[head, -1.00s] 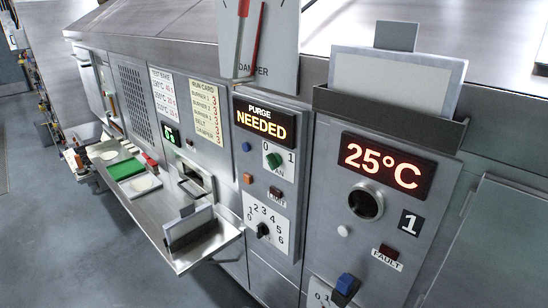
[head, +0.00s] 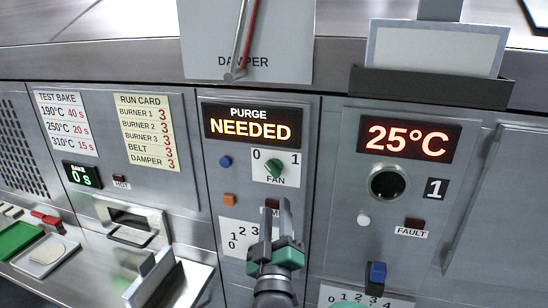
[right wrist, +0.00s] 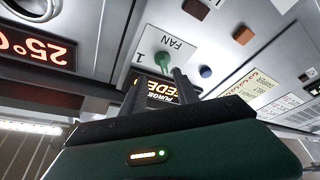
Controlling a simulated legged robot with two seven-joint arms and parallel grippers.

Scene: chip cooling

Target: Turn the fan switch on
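The fan switch, a green knob (head: 272,168) on a white plate marked 0, 1 and FAN, is on the middle panel below the display reading PURGE NEEDED. The knob also shows in the right wrist view (right wrist: 163,60), just beyond the fingertips. Which mark it points to is too small to tell surely. My right gripper (head: 276,212) is below the switch in the head view, fingers pointing up at it, apart from the plate. In the right wrist view the gripper's two fingers (right wrist: 156,82) stand apart with nothing between them. My left gripper is not in view.
A blue button (head: 225,162) and an orange button (head: 230,200) sit left of the switch. My right gripper partly covers the numbered dial plate (head: 232,236) below. A red 25°C display (head: 408,140) is on the right panel. A metal shelf (head: 190,285) juts out at lower left.

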